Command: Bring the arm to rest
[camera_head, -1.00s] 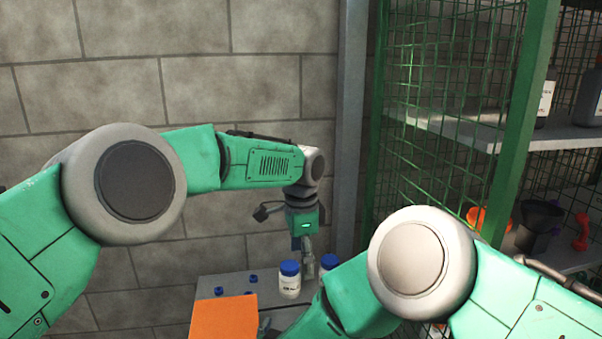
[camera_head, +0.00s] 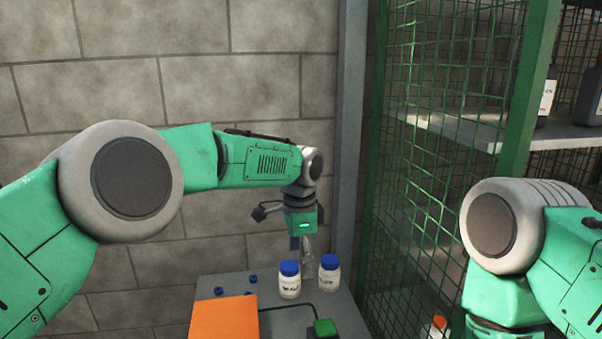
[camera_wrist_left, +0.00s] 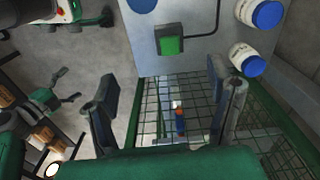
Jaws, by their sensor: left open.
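My left arm reaches in from the left, and its gripper (camera_head: 306,256) hangs down above the grey worktop, just behind two white bottles. In the left wrist view the two dark fingers of my left gripper (camera_wrist_left: 165,98) stand wide apart with nothing held between them. My right arm (camera_head: 505,235) is bent at the right edge, and its lower part runs out of the picture. The right gripper does not show.
On the grey worktop (camera_head: 345,318) stand two blue-capped white bottles (camera_head: 289,285) (camera_head: 329,276), an orange panel (camera_head: 224,320), a green button box (camera_head: 324,328) and several small blue pieces. A green mesh cage (camera_head: 425,150) with shelves stands to the right.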

